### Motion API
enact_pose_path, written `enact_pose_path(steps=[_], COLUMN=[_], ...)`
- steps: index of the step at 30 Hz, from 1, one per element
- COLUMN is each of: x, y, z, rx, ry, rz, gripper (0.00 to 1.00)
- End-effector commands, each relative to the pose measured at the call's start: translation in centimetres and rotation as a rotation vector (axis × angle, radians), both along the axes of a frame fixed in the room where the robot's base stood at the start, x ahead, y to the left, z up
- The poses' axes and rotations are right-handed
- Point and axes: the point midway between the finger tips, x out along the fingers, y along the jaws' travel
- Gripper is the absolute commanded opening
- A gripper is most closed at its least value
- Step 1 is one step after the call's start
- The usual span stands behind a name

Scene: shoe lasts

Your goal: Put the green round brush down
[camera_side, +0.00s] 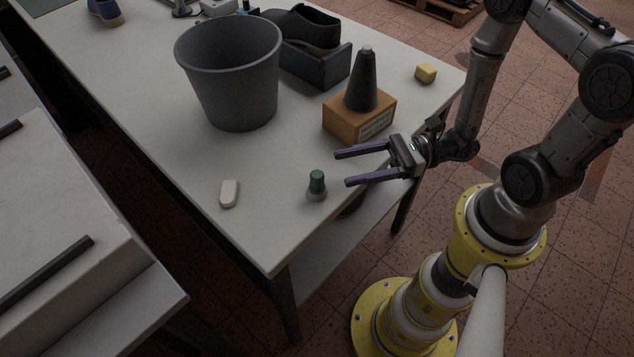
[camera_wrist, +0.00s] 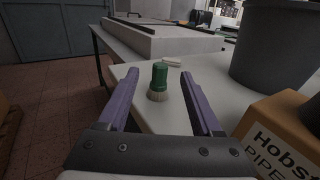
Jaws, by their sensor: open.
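The green round brush (camera_side: 317,186) stands upright on the white table (camera_side: 265,235), bristles down and green handle up, near the table's front corner. It also shows in the wrist view (camera_wrist: 159,82), ahead of my gripper and between the lines of its two fingers. My gripper (camera_side: 341,168) has its two purple fingers spread apart, with nothing held between them. In the side view the fingertips lie to the right of the brush, with a gap between. In the wrist view, my gripper (camera_wrist: 152,76) is level with the table and points at the brush.
A white eraser-like block (camera_side: 229,193) lies left of the brush. A large grey bin (camera_side: 235,85) and an orange-brown box (camera_side: 347,119) bearing a dark cone (camera_side: 362,85) stand behind. A yellow block (camera_side: 426,73) and a dark shoe (camera_side: 303,27) are farther back.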

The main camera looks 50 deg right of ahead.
Motion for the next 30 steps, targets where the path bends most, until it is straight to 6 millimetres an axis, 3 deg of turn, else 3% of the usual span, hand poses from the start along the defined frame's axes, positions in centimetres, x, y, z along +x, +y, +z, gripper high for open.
enact_pose_path(steps=[14, 30], x=[1.3, 3.8], y=[2.1, 5.9], z=[-0.1, -0.4], rx=[0.0, 0.0], ry=[-0.001, 0.0], rz=[0.003, 0.002], gripper=[0.66, 0.66])
